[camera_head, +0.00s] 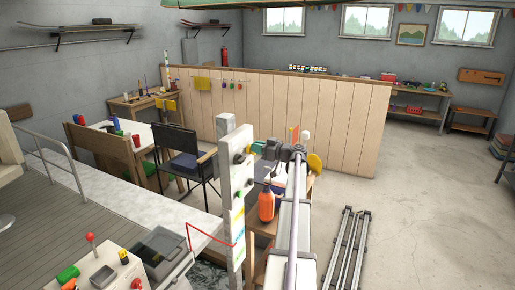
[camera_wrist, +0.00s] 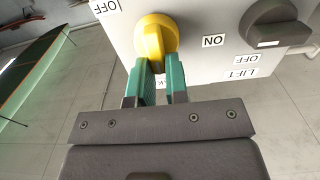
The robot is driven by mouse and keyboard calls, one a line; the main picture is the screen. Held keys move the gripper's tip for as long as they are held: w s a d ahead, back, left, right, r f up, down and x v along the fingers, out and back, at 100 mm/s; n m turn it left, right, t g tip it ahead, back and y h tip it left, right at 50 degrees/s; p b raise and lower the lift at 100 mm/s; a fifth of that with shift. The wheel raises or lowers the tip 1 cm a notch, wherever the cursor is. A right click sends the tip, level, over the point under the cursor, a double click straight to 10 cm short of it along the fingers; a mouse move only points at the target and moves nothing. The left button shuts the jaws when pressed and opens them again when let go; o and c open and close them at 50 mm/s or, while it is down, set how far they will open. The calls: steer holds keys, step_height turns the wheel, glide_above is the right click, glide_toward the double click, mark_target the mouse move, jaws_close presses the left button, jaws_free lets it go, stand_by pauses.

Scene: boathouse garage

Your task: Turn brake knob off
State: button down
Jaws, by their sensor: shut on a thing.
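The yellow knob (camera_wrist: 156,38) sits on a pale panel (camera_wrist: 205,20) in the wrist view. My gripper (camera_wrist: 161,72) is shut on it, with one teal finger on each side of its grip. The grip runs roughly up and down in the picture. An OFF label lies at its upper left and an ON label to its right. A label below it is mostly hidden behind the fingers. In the head view, my gripper (camera_head: 258,149) is at the upper part of the upright white control post (camera_head: 236,185), and the yellow knob cannot be made out there.
A dark knob (camera_wrist: 276,24) with OFF and LIFT labels sits close beside the yellow one. In the head view, an orange bottle (camera_head: 266,205) stands near the post, and a red wire-like piece (camera_head: 210,238) is at its left. A chair (camera_head: 184,160) stands behind; open floor lies right.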

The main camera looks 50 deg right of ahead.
steer(key=shift+m, duration=0.3)
steer(key=shift+w+d+f+m+b, duration=0.1)
steer(key=shift+d+f+m+b, duration=0.25)
steer(key=shift+m, duration=2.5)
steer(key=shift+d+f+m+b, duration=0.25)
steer(key=shift+f+m+b, duration=0.05)
steer(key=shift+m, duration=2.6)
steer(key=shift+w+d+f+m+b, duration=0.1)
steer(key=shift+d+f+m+b, duration=0.25)
steer(key=shift+m, duration=2.5)
steer(key=c, duration=1.1)
jaws_free()
steer(key=shift+s, duration=0.1)
steer(key=s, duration=0.3)
steer(key=s+d, duration=0.1)
steer(key=s, duration=0.6)
steer(key=shift+s+d, duration=0.25)
steer(key=shift+d, duration=0.15)
